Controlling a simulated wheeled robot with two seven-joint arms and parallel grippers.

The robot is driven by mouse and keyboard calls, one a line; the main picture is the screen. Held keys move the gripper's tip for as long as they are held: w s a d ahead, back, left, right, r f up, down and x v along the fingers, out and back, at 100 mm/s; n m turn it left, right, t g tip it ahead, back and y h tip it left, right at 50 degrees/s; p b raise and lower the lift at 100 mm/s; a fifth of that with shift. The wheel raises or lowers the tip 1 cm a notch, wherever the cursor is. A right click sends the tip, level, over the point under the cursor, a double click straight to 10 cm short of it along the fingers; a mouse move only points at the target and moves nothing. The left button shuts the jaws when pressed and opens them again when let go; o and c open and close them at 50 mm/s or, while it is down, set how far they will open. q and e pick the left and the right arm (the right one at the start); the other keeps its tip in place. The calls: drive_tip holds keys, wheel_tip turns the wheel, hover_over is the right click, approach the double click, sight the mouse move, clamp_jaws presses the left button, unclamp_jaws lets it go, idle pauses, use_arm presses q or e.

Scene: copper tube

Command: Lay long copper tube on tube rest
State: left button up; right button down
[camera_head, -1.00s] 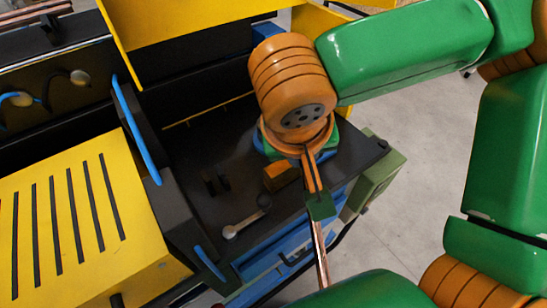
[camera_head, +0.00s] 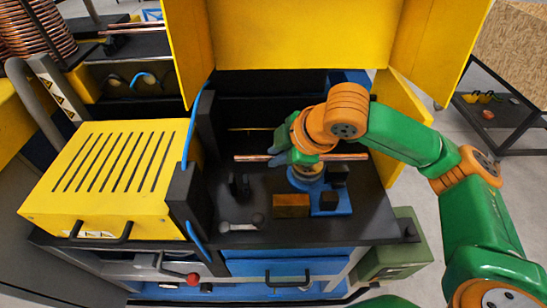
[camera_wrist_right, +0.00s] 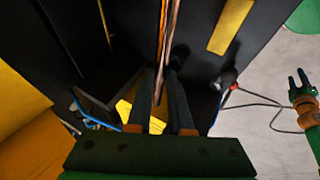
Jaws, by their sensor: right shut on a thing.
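The long copper tube (camera_head: 345,157) is held above the black worktop, roughly level and running left to right in the head view. My right gripper (camera_head: 283,158) is shut around it, with tube showing on both sides. In the right wrist view the tube (camera_wrist_right: 170,35) runs up the picture between the right fingers (camera_wrist_right: 164,95). A small black two-pronged holder (camera_head: 238,185), which looks like part of a tube rest, stands on the worktop below the tube's left end. My left gripper (camera_wrist_right: 298,83) shows only in the right wrist view, fingers apart and empty.
A yellow slotted box (camera_head: 115,165) stands left, beside a dark upright panel with blue edging. A brass block (camera_head: 291,206), a blue fixture (camera_head: 330,200) and a grey spanner-like tool (camera_head: 240,224) lie on the worktop (camera_head: 365,225). Yellow panels (camera_head: 290,35) enclose the back.

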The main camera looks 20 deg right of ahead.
drive_tip(key=f+b, duration=0.1)
drive_tip(key=f, duration=0.2)
drive_tip(key=f+b, duration=0.1)
drive_tip(key=f, duration=0.2)
drive_tip(key=f+b, duration=0.2)
drive_tip(key=f, duration=0.1)
drive_tip(key=shift+w+a+f, duration=0.2)
drive_tip(key=shift+a+f, duration=0.05)
drive_tip(key=shift+a, duration=0.1)
drive_tip(key=shift+w+d+f, duration=0.1)
drive_tip(key=shift+w+d, duration=0.05)
drive_tip(key=shift+w, duration=0.2)
use_arm(q)
drive_tip(key=f, duration=0.3)
drive_tip(key=shift+w+a+f, duration=0.3)
drive_tip(key=shift+f, duration=0.1)
use_arm(e)
drive_tip(key=shift+w+f, duration=0.15)
drive_tip(key=c, duration=0.7)
unclamp_jaws()
drive_tip(key=shift+c, duration=0.2)
drive_tip(key=v, duration=0.7)
